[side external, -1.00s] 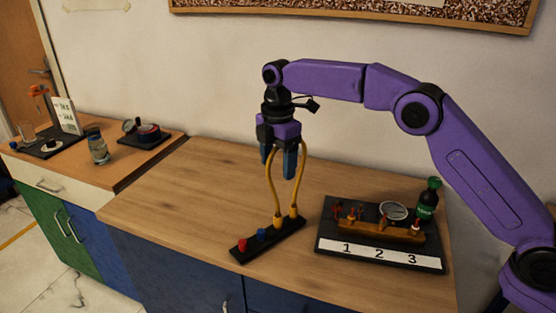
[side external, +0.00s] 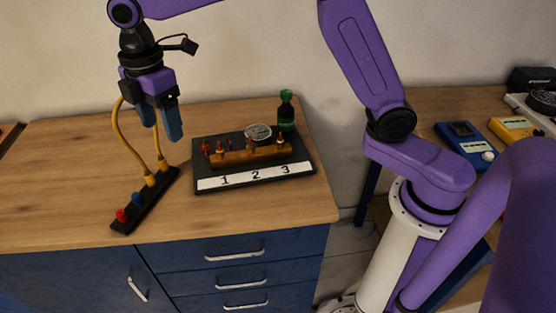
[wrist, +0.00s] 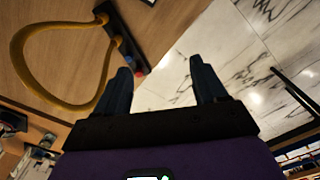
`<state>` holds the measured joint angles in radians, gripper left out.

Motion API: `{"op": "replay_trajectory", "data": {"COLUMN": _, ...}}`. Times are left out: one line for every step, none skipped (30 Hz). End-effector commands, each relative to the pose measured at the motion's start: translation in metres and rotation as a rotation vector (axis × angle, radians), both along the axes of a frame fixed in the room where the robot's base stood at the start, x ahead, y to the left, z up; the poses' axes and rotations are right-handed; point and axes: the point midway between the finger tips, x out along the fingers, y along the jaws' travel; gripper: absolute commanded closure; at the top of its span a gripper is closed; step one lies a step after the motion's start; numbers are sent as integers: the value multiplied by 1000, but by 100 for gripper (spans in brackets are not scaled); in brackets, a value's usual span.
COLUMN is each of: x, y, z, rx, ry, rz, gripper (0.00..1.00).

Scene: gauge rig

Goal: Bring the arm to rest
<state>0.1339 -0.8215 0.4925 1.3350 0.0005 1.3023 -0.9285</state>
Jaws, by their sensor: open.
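My gripper (side external: 162,132) hangs from the arm with its blue fingers pointing down, above the back end of a black socket strip (side external: 148,202). It is open. In the wrist view, the gap between the fingertips (wrist: 160,66) is empty. A yellow cable (side external: 118,128) stands in a loop, both yellow plugs at the strip's back end. Its upper part is hidden behind the gripper. In the wrist view the cable (wrist: 20,52) lies left of the fingers, outside the gap. Red and blue sockets show at the strip's front end.
Blue (side external: 462,138) and yellow (side external: 516,128) meters lie on a right-hand bench. The front-left tabletop is clear.

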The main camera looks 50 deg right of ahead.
Motion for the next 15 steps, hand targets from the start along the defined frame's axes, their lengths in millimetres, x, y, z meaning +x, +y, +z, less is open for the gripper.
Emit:
{"op": "replay_trajectory", "data": {"x": -17, "y": -8, "z": 3, "rx": 1, "ry": -1, "rz": -25, "gripper": 29}}
{"op": "replay_trajectory", "data": {"x": -27, "y": -11, "z": 4, "rx": 2, "ry": -2, "rz": -41, "gripper": 29}}
{"op": "replay_trajectory", "data": {"x": -40, "y": -17, "z": 4, "rx": 4, "ry": -1, "rz": -64, "gripper": 29}}
{"op": "replay_trajectory", "data": {"x": -50, "y": -21, "z": 4, "rx": 5, "ry": -2, "rz": -80, "gripper": 29}}
{"op": "replay_trajectory", "data": {"x": -60, "y": -26, "z": 5, "rx": 5, "ry": -2, "rz": -98, "gripper": 29}}
{"op": "replay_trajectory", "data": {"x": -74, "y": -32, "z": 4, "rx": 7, "ry": -2, "rz": -121, "gripper": 29}}
{"op": "replay_trajectory", "data": {"x": -84, "y": -38, "z": 4, "rx": 7, "ry": -2, "rz": -138, "gripper": 29}}
{"op": "replay_trajectory", "data": {"x": -94, "y": -43, "z": 3, "rx": 10, "ry": -2, "rz": -156, "gripper": 29}}
{"op": "replay_trajectory", "data": {"x": -108, "y": -51, "z": 2, "rx": 10, "ry": -2, "rz": -179, "gripper": 29}}
{"op": "replay_trajectory", "data": {"x": -118, "y": -57, "z": 1, "rx": 11, "ry": -2, "rz": -196, "gripper": 29}}
{"op": "replay_trajectory", "data": {"x": -128, "y": -63, "z": 0, "rx": 12, "ry": -2, "rz": -213, "gripper": 29}}
{"op": "replay_trajectory", "data": {"x": -142, "y": -72, "z": -2, "rx": 13, "ry": -2, "rz": -235, "gripper": 29}}
{"op": "replay_trajectory", "data": {"x": -152, "y": -79, "z": -3, "rx": 13, "ry": -2, "rz": -253, "gripper": 29}}
{"op": "replay_trajectory", "data": {"x": -163, "y": -86, "z": -5, "rx": 15, "ry": -1, "rz": -270, "gripper": 29}}
{"op": "replay_trajectory", "data": {"x": -177, "y": -96, "z": -8, "rx": 16, "ry": -1, "rz": -292, "gripper": 29}}
